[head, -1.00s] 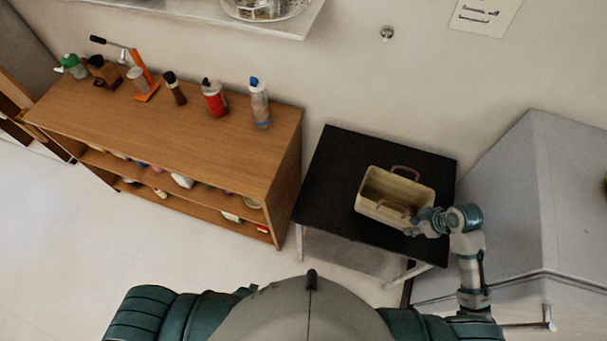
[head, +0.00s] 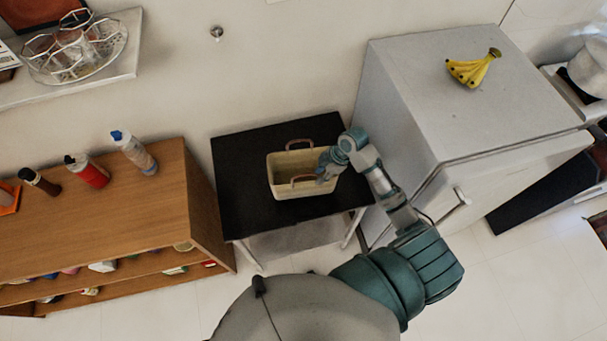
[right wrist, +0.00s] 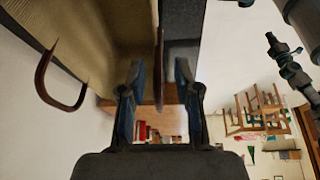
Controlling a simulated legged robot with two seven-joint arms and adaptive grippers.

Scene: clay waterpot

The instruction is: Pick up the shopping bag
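The shopping bag (head: 284,188) is a cream, open-topped bag with two brown handles, upright on the black table top. My right gripper (head: 325,168) is at the bag's right end, close to the front handle (head: 303,179). In the right wrist view my gripper (right wrist: 157,80) has its two fingers apart. A brown handle (right wrist: 158,45), seen edge-on, lies between them with gaps on both sides. The other handle (right wrist: 62,90) is at the left there, beside the bag's woven wall (right wrist: 95,40). My left gripper is not in view.
The black table (head: 240,190) stands between a wooden shelf (head: 110,215) with bottles and a white fridge (head: 450,100) with bananas (head: 473,70) on top. The fridge is close on the right of my right arm. The wall is behind.

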